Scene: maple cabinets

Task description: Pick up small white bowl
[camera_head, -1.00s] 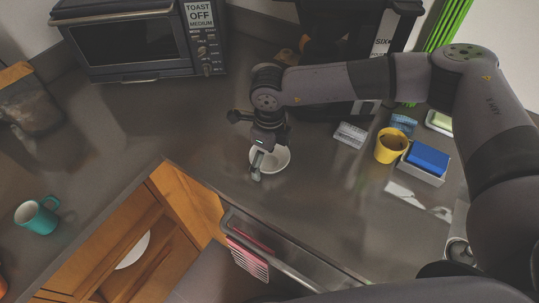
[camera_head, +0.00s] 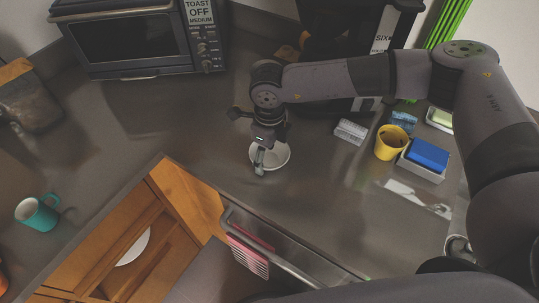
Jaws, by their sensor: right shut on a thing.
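The small white bowl (camera_head: 277,157) is on or just above the dark grey counter, near the corner, under my right gripper. My right gripper (camera_head: 260,167) points down and is shut on the bowl's near left rim. The gripper and wrist cover part of the bowl. I cannot tell whether the bowl's base touches the counter. My left gripper does not show.
A toaster oven (camera_head: 135,40) stands at the back left. A teal mug (camera_head: 37,213) is at far left. A yellow cup (camera_head: 390,143) and a blue sponge (camera_head: 428,155) are to the right. An open drawer with a white plate (camera_head: 134,247) is below.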

